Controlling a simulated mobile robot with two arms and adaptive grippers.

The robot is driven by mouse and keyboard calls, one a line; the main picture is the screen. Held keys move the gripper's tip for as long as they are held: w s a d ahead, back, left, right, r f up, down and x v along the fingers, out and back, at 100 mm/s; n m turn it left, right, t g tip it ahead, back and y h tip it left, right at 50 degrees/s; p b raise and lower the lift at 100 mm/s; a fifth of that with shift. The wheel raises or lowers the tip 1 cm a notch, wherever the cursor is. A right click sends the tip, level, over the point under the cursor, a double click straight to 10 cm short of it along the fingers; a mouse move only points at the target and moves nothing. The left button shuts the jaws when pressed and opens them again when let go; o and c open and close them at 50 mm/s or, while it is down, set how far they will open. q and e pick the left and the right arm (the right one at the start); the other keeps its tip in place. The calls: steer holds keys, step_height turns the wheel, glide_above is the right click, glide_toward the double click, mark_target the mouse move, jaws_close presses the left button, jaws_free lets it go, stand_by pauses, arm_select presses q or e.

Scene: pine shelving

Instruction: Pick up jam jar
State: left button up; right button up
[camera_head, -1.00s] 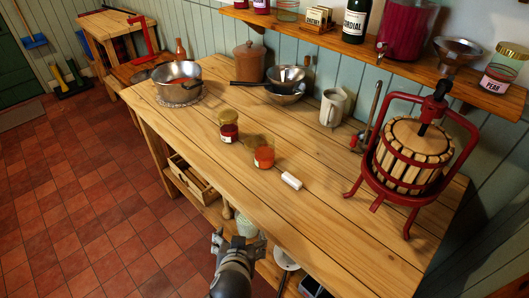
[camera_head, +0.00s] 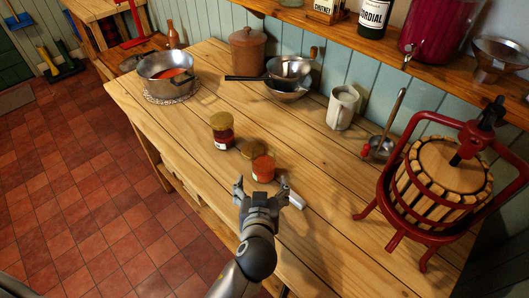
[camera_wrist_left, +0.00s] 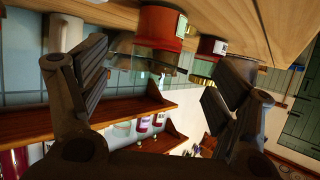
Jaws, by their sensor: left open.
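A jam jar (camera_head: 263,168) with orange-red contents stands on the wooden workbench (camera_head: 330,235), a dull gold lid shape at its top. A second jar (camera_head: 222,140) with dark red contents and a gold lid stands farther back and left. My left gripper (camera_head: 261,192) is open and empty, just on the near side of the orange-red jar. In the left wrist view, which looks upside down, the orange-red jar (camera_wrist_left: 158,28) appears between and beyond the open fingers (camera_wrist_left: 160,78). The darker jar (camera_wrist_left: 210,47) is behind it. My right gripper is out of view.
A small white item (camera_head: 297,201) lies just right of my left gripper. A pot (camera_head: 167,76) stands at the far left, bowls (camera_head: 289,72) and a mug (camera_head: 342,107) at the back. A red-framed press (camera_head: 440,185) fills the right. The bench is clear between jars and press.

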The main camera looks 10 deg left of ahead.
mark_target(263, 171)
arm_select(q)
steer(key=x, duration=0.4)
steer(key=shift+w+p, duration=0.3)
steer(key=shift+p, duration=0.05)
steer(key=shift+w+f, duration=0.1)
steer(key=shift+w, duration=0.15)
steer(key=shift+w+a, duration=0.1)
steer(key=shift+w, duration=0.15)
steer(key=p+x, duration=0.1)
steer(key=x, duration=0.2)
steer(key=shift+w, duration=0.4)
steer(key=shift+w+f+p, duration=0.3)
steer(key=shift+w, duration=0.15)
steer(key=shift+c, duration=1.2)
steer(key=c, duration=1)
steer(key=shift+c, duration=0.8)
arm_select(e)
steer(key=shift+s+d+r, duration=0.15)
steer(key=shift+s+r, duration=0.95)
